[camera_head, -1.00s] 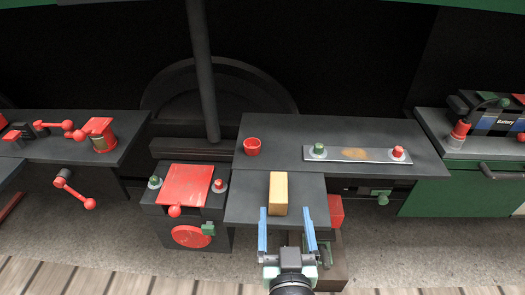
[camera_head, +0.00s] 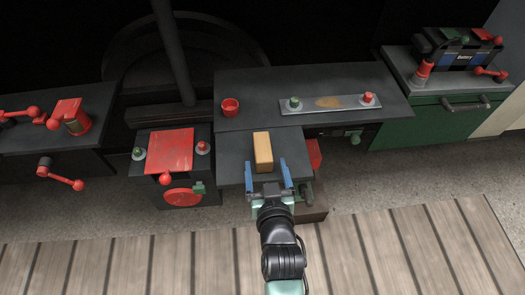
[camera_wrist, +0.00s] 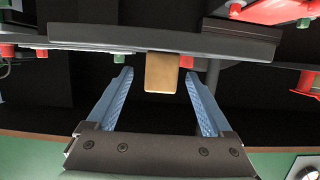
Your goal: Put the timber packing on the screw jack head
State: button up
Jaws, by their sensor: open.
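The timber packing (camera_head: 263,152) is a small tan wooden block on the dark low shelf (camera_head: 232,173) in the middle. My gripper (camera_head: 267,164) is open and empty, its blue fingers at either side of the block's near end. The wrist view shows the block (camera_wrist: 161,73) between and beyond the fingertips (camera_wrist: 158,77), with clear gaps on both sides. I cannot tell for sure which part is the screw jack head; a red square-topped piece (camera_head: 72,117) stands on the left bench, and a red cup-shaped piece (camera_head: 230,107) sits on the bench behind the block.
A metal plate (camera_head: 330,103) with green and red knobs lies on the back bench. A red-topped box (camera_head: 170,151) with knobs stands left of the shelf. A dark post (camera_head: 172,50) rises behind it. A battery (camera_head: 462,48) sits far right. Slatted boards (camera_head: 150,260) cover the near floor.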

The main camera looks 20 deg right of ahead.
aim_at(263, 153)
jog(key=shift+b+x, duration=0.6)
jog(key=shift+x, duration=2.35)
grip_shut()
